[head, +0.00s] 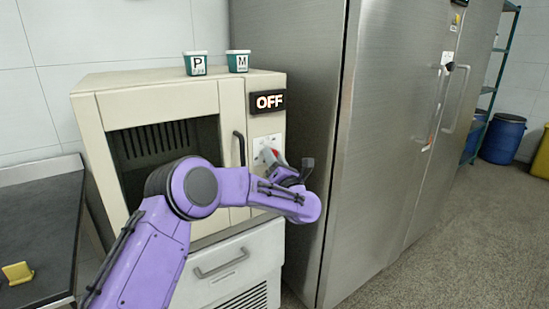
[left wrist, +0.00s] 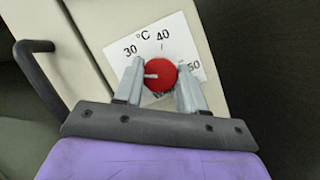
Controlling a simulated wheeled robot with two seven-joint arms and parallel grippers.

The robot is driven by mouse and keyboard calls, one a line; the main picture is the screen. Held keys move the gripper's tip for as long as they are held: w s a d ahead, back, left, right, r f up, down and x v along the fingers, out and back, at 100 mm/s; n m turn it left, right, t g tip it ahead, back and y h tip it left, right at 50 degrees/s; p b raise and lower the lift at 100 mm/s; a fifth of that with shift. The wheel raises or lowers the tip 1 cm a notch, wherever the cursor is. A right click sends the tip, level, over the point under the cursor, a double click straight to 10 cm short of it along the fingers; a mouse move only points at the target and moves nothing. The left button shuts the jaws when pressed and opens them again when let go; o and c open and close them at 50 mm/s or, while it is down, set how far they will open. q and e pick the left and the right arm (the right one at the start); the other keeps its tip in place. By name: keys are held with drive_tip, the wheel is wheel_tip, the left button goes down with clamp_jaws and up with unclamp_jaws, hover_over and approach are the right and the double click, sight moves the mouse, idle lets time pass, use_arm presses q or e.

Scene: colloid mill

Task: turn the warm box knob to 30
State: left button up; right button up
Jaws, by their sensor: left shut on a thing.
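The warm box (head: 160,90) is a cream cabinet with a dark display (head: 267,101) reading OFF. Its red knob (left wrist: 162,74) sits on a white dial plate (left wrist: 175,38) marked 30, 40 and 50 in °C. A white line on the knob points left in the left wrist view, a little below the 30 mark. My left gripper (left wrist: 160,82) is shut on the knob, one finger on each side. The lower label is mostly covered. My right gripper is not in view.
A dark door handle (left wrist: 40,75) is left of the dial. Two small tubs, P (head: 195,64) and M (head: 238,62), stand on the box. A steel fridge (head: 335,120) stands close on the right. A dark bench (head: 40,220) is at left.

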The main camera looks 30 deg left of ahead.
use_arm(q)
drive_tip(key=shift+s+m+t+h+p, duration=0.1)
drive_tip(key=shift+m+t+h+p, duration=0.35)
drive_tip(key=shift+m, duration=1)
drive_tip(key=shift+m+t+h+p, duration=0.1)
drive_tip(key=shift+m+h+p, duration=0.65)
drive_tip(key=shift+m, duration=0.75)
drive_tip(key=shift+s+m+t+h+p, duration=0.1)
drive_tip(key=shift+m+t+h+p, duration=0.35)
drive_tip(key=shift+m, duration=1)
drive_tip(key=shift+g, duration=0.3)
drive_tip(key=o, duration=1.1)
drive_tip(key=shift+c, duration=0.2)
drive_tip(key=b+v, duration=0.1)
drive_tip(key=v, duration=0.9)
drive_tip(key=shift+s, duration=0.2)
drive_tip(key=shift+d, duration=0.15)
